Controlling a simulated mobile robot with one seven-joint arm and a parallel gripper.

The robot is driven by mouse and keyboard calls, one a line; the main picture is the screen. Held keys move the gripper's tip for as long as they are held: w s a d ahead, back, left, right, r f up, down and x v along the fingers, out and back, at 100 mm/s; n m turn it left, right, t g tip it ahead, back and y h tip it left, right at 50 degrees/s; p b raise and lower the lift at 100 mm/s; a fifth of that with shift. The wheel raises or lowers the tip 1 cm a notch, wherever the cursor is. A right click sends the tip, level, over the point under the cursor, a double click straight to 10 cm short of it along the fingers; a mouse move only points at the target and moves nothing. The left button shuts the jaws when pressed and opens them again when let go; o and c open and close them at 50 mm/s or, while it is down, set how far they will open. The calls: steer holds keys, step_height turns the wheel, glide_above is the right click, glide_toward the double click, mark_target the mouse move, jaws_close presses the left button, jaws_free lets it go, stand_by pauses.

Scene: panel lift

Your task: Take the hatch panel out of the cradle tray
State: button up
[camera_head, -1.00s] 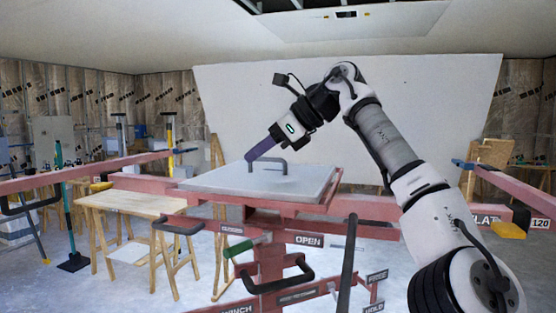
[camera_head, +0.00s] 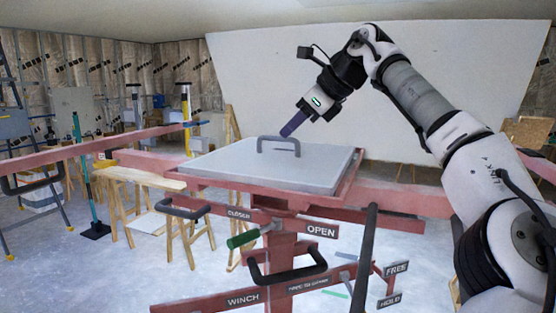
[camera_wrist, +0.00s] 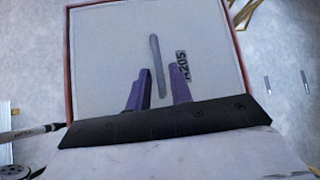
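The hatch panel (camera_head: 225,165) is a flat pale grey square lying in the red cradle tray (camera_head: 349,180). A dark grey bar handle (camera_head: 279,139) stands up from the panel's top. My gripper (camera_head: 287,132) points down from the upper right, with its purple fingertips close to the handle in the head view. In the wrist view the two purple fingers of my gripper (camera_wrist: 160,85) are apart, with the handle (camera_wrist: 156,66) lined up between them. The panel (camera_wrist: 105,50) carries an "A205" label (camera_wrist: 183,66). Contact between fingers and handle does not show.
The lift's red column carries a green-gripped lever (camera_head: 243,240), an OPEN sign (camera_head: 322,231) and a WINCH sign (camera_head: 244,298). A red beam (camera_head: 60,162) extends left. A wooden trestle table (camera_head: 140,178) stands at left. A large white board (camera_head: 380,95) leans behind.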

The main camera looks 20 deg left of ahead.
mark_target(278, 138)
steer(key=shift+p+x, duration=0.45)
steer(key=shift+x, duration=2.2)
steer(key=shift+s, duration=0.1)
jaws_close()
steer(key=shift+r, duration=0.1)
